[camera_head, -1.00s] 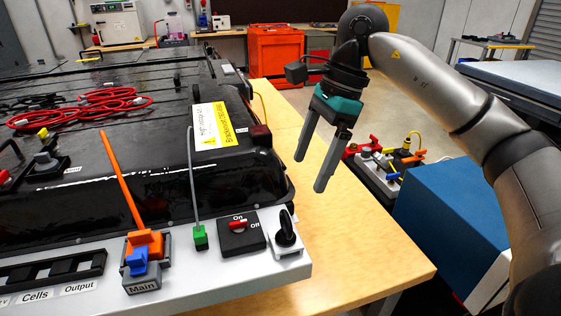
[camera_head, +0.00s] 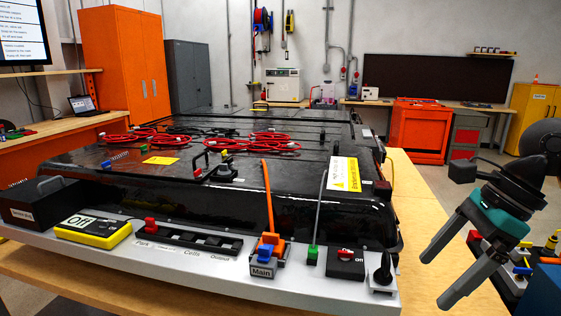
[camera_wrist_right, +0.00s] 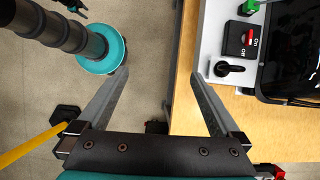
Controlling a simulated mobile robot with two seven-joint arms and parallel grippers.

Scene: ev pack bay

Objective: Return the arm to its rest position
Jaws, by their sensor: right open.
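My right gripper (camera_head: 448,272) is open and empty at the right of the head view, its fingers pointing down and left. It is to the right of the battery pack's front panel, apart from it. In the right wrist view the open fingers (camera_wrist_right: 158,88) have floor and the wooden table edge between them. The left gripper is not clearly in the head view. A small dark gripper-like part shows at the top of the right wrist view, too small to judge.
The black battery pack (camera_head: 130,197) lies on the wooden table (camera_head: 430,200). Its front panel holds the Main connector (camera_head: 264,262), an On/Off switch (camera_head: 345,264) and a black knob (camera_head: 382,275). A blue box (camera_head: 543,292) stands at lower right. Orange cabinets (camera_head: 418,130) stand behind.

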